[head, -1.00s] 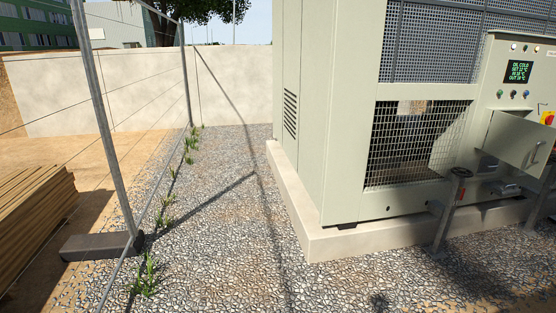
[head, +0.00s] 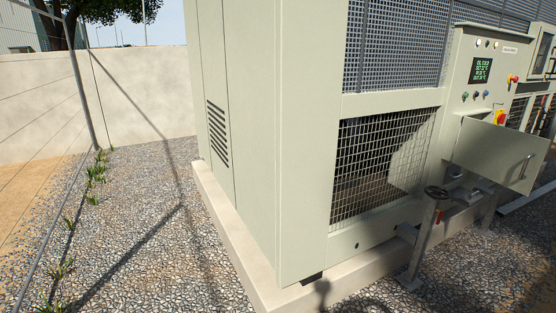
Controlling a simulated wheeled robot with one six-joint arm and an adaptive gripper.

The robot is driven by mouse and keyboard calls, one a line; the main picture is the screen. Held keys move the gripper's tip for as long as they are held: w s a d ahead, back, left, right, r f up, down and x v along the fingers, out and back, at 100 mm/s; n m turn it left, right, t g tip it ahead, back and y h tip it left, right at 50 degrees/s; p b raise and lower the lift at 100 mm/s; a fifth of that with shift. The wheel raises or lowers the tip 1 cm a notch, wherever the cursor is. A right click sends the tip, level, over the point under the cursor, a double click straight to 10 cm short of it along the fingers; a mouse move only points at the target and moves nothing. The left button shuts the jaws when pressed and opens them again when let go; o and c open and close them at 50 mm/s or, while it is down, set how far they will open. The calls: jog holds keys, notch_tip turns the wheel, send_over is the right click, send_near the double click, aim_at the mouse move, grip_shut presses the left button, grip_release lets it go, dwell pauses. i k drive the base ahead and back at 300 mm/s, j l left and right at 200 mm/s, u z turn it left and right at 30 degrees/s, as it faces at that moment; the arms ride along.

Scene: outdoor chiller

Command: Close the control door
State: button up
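The control door (head: 495,154) is a pale grey-green panel with a bar handle (head: 527,167). It stands open, swung outward from the control cabinet (head: 487,75) at the right of the head view. The cabinet face above it carries a green-lit display (head: 481,70), several small buttons and lamps, and a red and yellow switch (head: 500,117). The opening behind the door is mostly hidden by the door. My gripper is not in view.
The chiller housing (head: 262,130) stands on a pale concrete plinth (head: 235,245). A valve handwheel on a post (head: 431,215) stands in front, left of the door. Gravel (head: 130,240) lies open at left, beside a wire fence (head: 75,75).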

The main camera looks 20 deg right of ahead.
aim_at(513, 159)
jog(key=i+l+z, duration=0.1)
jog(key=i+z, duration=0.6)
jog(key=z, duration=0.15)
jog(key=i+j+z, duration=0.1)
jog(key=i+z, duration=0.35)
jog(key=i+l+z, duration=0.15)
jog(key=i, duration=0.25)
jog(key=i+l+z, duration=0.15)
jog(key=i, duration=0.25)
